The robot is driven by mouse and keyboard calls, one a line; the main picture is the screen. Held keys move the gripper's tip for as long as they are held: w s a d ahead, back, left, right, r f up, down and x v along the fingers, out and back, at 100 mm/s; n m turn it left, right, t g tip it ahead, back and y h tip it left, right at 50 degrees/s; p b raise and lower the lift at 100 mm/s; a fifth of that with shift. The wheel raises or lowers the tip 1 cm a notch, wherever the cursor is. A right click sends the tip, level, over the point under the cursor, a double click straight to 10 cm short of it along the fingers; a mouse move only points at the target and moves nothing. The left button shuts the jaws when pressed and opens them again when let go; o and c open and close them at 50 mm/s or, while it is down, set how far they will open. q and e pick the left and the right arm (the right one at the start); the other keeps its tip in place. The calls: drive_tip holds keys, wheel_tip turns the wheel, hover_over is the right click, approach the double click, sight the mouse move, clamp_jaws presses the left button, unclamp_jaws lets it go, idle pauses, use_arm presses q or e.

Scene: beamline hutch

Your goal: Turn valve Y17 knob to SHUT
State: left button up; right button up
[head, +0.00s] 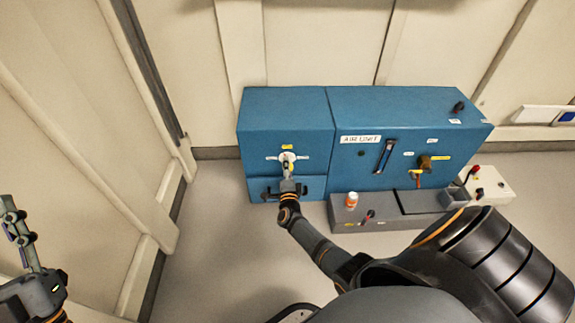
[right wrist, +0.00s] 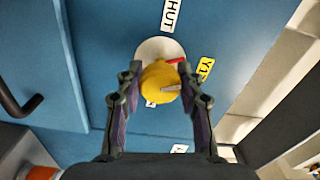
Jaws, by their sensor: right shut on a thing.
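The yellow knob (right wrist: 160,88) sits on a pale round plate (right wrist: 150,48) on a blue panel. My right gripper (right wrist: 158,75) is shut on the knob, one finger on each side. A red strip (right wrist: 177,61) shows at the knob's edge, toward the yellow Y17 label (right wrist: 205,68). A white label ending in "HUT" (right wrist: 172,15) is above the plate in the wrist view; its first letter is not clear. In the head view my right gripper (head: 288,185) covers the knob's lower side. My left gripper (head: 15,222) is at the far left, away from the cabinet.
A grey bench (head: 385,220) in front holds an orange-and-white bottle (head: 352,200). Floor left of the cabinet is clear up to the wall.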

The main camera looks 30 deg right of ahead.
drive_tip(key=shift+n+p, duration=0.3)
drive_tip(key=shift+n, duration=0.7)
use_arm(q)
drive_tip(key=w+f+n+g+y+p, duration=0.1)
drive_tip(key=w+f+g, duration=0.1)
drive_tip(key=f+g, duration=0.35)
drive_tip(key=w+f+g+y, duration=0.1)
drive_tip(key=w+f+g, duration=0.15)
drive_tip(key=f, duration=0.65)
use_arm(e)
drive_tip(key=n, duration=0.2)
drive_tip(key=shift+n, duration=0.4)
drive_tip(key=n+p, duration=0.1)
drive_tip(key=n, duration=0.2)
drive_tip(key=shift+n, duration=0.3)
drive_tip(key=n, duration=0.4)
drive_tip(key=shift+p, duration=0.35)
use_arm(q)
drive_tip(key=s+f+g, duration=0.3)
drive_tip(key=f+g, duration=0.1)
drive_tip(key=f, duration=0.5)
drive_tip(key=s+f+g, duration=0.3)
drive_tip(key=f, duration=0.6)
drive_tip(key=shift+s+d+n+g, duration=0.2)
drive_tip(key=shift+s+n+g, duration=0.1)
drive_tip(key=shift+g, duration=0.1)
use_arm(e)
drive_tip(key=shift+f+n, duration=0.1)
drive_tip(key=shift+n, duration=0.3)
